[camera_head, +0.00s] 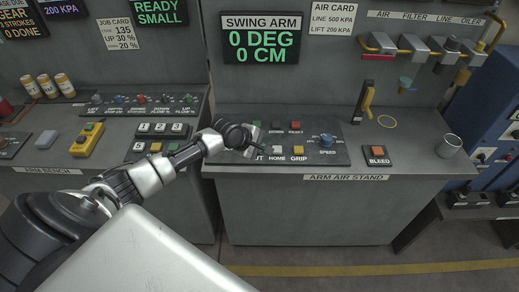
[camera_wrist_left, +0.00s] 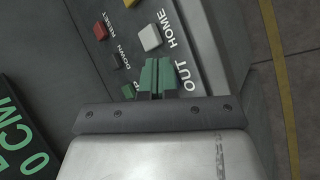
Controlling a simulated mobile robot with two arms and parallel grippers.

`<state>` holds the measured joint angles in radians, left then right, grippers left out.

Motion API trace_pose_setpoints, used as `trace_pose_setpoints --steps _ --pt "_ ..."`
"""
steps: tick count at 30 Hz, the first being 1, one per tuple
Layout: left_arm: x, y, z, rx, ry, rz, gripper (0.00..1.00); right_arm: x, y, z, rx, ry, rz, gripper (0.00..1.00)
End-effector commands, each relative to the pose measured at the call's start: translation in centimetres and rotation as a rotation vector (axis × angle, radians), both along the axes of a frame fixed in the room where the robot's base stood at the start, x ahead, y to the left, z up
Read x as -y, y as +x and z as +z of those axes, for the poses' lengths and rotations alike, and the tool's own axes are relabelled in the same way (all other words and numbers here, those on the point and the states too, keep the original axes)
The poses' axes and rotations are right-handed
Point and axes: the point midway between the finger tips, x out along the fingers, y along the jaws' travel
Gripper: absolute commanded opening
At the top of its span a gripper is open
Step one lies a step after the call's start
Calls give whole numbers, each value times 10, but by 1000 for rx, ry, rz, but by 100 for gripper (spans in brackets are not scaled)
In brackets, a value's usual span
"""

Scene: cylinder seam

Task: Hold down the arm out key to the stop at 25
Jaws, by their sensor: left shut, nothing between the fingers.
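The arm control panel (camera_head: 318,157) lies on the arm air stand, with keys marked UP, DOWN, RESET, OUT, HOME and GRIP. My left gripper (camera_head: 258,149) is over its front row, by the partly covered OUT label. In the left wrist view its shut, greenish fingertips (camera_wrist_left: 156,70) are beside the OUT lettering (camera_wrist_left: 188,76). The OUT key itself is hidden or cannot be told from the fingers, so contact is unclear. The swing arm display (camera_head: 261,39) reads 0 DEG and 0 CM. My right gripper is not in view.
The white HOME key (camera_wrist_left: 149,38) is close beside the fingers, and the green UP key (camera_wrist_left: 129,91) is behind them. A yellow GRIP key (camera_head: 298,149), blue speed knob (camera_head: 327,140), BLEED button (camera_head: 378,150) and metal cup (camera_head: 449,145) are to the right.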

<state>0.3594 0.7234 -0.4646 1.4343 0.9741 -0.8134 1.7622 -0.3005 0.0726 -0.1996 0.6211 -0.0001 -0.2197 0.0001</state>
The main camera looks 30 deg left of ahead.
Motion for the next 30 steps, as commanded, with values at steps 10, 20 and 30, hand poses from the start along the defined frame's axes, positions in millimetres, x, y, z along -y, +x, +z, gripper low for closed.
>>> trace_pose_setpoints --steps 10,20,30 --pt "-42 34 62 -12 -225 269 0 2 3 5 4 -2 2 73" --pt "-43 35 64 -14 -235 279 0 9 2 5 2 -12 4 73" --pt "-43 35 49 -14 -233 278 0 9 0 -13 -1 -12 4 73"
